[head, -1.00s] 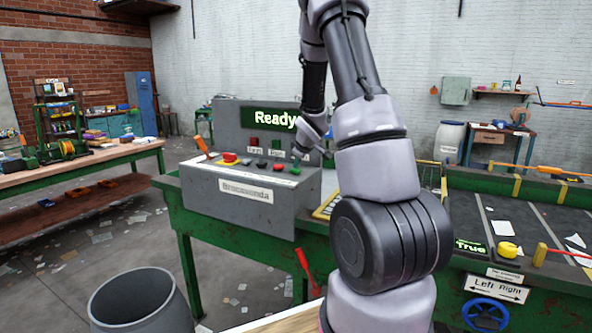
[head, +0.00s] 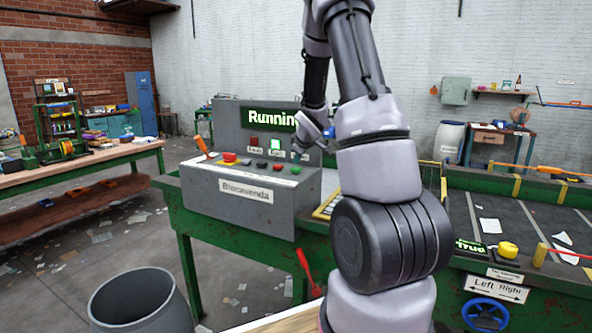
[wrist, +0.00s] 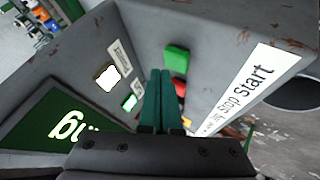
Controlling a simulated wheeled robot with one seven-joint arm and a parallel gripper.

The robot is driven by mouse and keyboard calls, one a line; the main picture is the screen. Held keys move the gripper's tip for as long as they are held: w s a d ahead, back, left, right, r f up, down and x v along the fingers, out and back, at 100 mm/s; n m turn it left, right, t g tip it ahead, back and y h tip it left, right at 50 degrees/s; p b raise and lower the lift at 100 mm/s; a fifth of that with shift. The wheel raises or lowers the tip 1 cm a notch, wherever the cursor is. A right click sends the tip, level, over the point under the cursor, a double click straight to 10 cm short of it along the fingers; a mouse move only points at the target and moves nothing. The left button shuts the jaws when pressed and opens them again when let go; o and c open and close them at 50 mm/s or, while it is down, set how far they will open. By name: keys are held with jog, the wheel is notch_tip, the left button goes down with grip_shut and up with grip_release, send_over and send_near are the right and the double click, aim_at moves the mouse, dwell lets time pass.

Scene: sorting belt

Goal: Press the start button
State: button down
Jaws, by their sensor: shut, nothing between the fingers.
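The green start button (head: 295,170) is at the right end of the button row on the grey control box (head: 215,192). In the wrist view the green button (wrist: 177,55) stands just beyond my fingertips, beside the white strip reading "Stop Start" (wrist: 245,88). My gripper (wrist: 161,72) is shut and empty, with a visible gap to the panel face; its fingers look apart from the button. In the head view it is over the right end of the box, partly hidden by my arm. The display (head: 270,118) reads "Running", and a middle lamp (head: 277,142) is lit.
A red button (wrist: 179,88) sits beside the green one. A large red button on yellow (head: 229,158) is at the panel's left. The belt (head: 520,222) with paper scraps is at right. A grey bin (head: 140,300) stands in front.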

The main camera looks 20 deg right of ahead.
aim_at(298, 169)
jog(key=shift+r, duration=2.55)
jog(key=shift+s+a+r, duration=0.1)
jog(key=shift+r, duration=0.1)
jog(key=s+a+r+m, duration=0.3)
jog(key=s+a+r, duration=0.15)
jog(key=s, duration=0.35)
jog(key=s+a+r+m+g+y, duration=0.1)
jog(key=s+a+r+m, duration=0.2)
jog(key=s+r, duration=0.35)
jog(key=s+a+r+m, duration=0.3)
jog(key=s+a+r, duration=0.1)
jog(key=s, duration=0.5)
jog(key=s+a+m+y, duration=0.1)
jog(key=s+a, duration=0.2)
jog(key=s, duration=0.3)
jog(key=s+a+m+g+y, duration=0.1)
jog(key=s+a+y, duration=0.1)
jog(key=s, duration=0.4)
jog(key=shift+a, duration=0.9)
jog(key=shift+w, duration=0.1)
